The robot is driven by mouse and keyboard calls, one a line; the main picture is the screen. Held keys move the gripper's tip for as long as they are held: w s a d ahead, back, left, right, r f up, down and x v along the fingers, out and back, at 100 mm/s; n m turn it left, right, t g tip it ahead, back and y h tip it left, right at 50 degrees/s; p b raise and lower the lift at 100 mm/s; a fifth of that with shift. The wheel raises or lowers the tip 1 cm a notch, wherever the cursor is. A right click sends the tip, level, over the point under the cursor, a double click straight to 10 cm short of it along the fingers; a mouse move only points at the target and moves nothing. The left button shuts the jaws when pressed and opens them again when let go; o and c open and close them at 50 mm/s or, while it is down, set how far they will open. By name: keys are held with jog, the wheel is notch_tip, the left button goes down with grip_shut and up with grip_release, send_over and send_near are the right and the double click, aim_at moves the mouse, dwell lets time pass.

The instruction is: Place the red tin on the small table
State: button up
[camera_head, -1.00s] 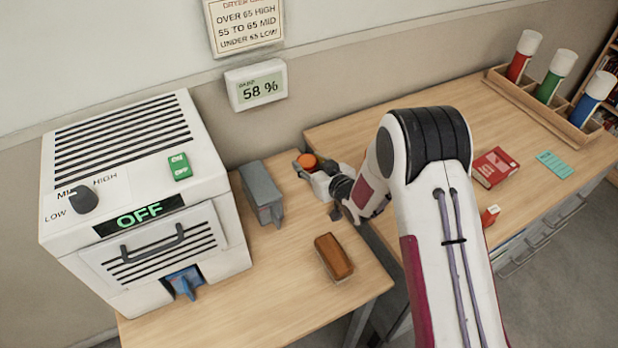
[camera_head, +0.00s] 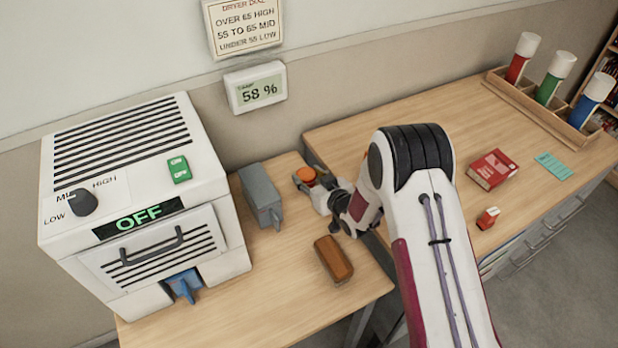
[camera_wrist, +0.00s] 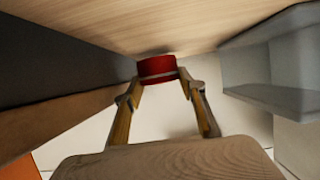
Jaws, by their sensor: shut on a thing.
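The red tin (camera_wrist: 157,66) is between the two fingertips of my gripper (camera_wrist: 160,80) in the wrist view, and the fingers are shut on it. The tin is at the back right corner of the light wooden table (camera_head: 250,315) on the left. A wooden surface lies close to the tin in the wrist view; I cannot tell whether they touch. The tin's lower part is hidden in the head view.
A grey box-like object (camera_head: 260,192) stands left of my gripper, and a brown block (camera_head: 333,258) lies in front. A white dryer (camera_head: 140,200) fills the table's left. The right desk (camera_head: 430,110) holds a red book (camera_head: 492,169) and a tube rack (camera_head: 540,110). The table's front middle is clear.

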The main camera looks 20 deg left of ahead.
jog(key=shift+f, duration=0.35)
jog(key=shift+f, duration=0.1)
jog(key=o, duration=0.9)
jog(key=shift+s+d+r, duration=0.2)
jog(key=shift+v, duration=5.7)
